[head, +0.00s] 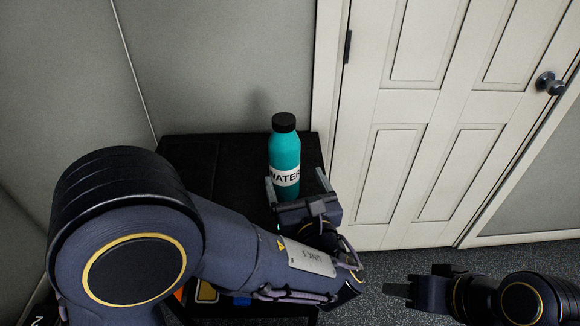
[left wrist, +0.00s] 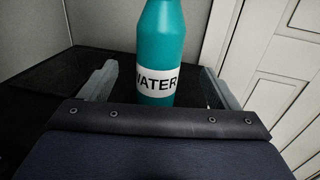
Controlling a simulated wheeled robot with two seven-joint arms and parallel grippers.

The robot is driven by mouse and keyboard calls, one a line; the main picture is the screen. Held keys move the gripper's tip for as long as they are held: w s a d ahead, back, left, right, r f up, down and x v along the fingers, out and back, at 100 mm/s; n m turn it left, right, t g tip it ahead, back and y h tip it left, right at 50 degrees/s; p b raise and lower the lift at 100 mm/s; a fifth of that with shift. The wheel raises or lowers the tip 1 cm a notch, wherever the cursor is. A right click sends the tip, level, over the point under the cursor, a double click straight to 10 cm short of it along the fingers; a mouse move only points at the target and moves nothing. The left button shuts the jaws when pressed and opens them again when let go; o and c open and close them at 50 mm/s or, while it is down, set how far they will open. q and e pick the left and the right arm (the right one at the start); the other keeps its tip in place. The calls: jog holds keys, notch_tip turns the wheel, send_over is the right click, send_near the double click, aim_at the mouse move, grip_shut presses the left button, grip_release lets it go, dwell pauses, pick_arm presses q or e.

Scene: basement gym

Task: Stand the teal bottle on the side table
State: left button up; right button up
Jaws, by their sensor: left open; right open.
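The teal bottle (head: 285,155) stands upright on the black side table (head: 190,150), with a black cap and a white label reading WATER. My left gripper (head: 298,185) is open at the bottle, its fingers spread to either side. In the left wrist view the bottle (left wrist: 160,50) is between the two open fingers (left wrist: 155,85), with a visible gap on each side. The bottle's base is hidden behind the gripper body in that view. My right gripper (head: 412,290) is open and empty, low at the right over the floor.
A white panelled door (head: 400,105) with a dark knob (head: 549,84) stands right of the table. Grey walls (head: 220,60) rise behind and left. Dark carpet (head: 385,262) lies in front of the door. Partly hidden coloured items (head: 207,292) show below my left arm.

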pick_arm(q)
jog(key=s+a+f+n+g+y, duration=0.1)
jog(key=a+n+g, duration=0.2)
jog(key=a, duration=0.4)
jog(key=s+a+f+n+g+y, duration=0.1)
jog(key=s+a+n+g, duration=0.1)
jog(key=a+n, duration=0.3)
jog(key=s+a+f+n+g+y, duration=0.1)
jog(key=a+n+g, duration=0.3)
jog(key=a, duration=0.5)
jog(key=shift+s+f+g+y, duration=0.2)
jog(key=shift+f+g+y, duration=0.2)
jog(key=shift+y, duration=0.1)
jog(key=s+a+f+n+g+h, duration=0.4)
jog(key=s+a+n+g+h, duration=0.2)
jog(key=s+n, duration=0.6)
jog(key=s+d+r+n+t+h, duration=0.1)
jog(key=n+h, duration=0.1)
jog(key=n, duration=0.1)
jog(key=s+d+n+t+h, duration=0.1)
jog(key=n+h, duration=0.1)
jog(key=n, duration=0.2)
jog(key=s+d+r+n+t+h, duration=0.1)
jog(key=s+n, duration=0.1)
jog(key=n, duration=0.2)
jog(key=shift+d+r+t+h, duration=0.3)
jog(key=shift+r+t+h, duration=0.05)
jog(key=shift+t+h, duration=0.05)
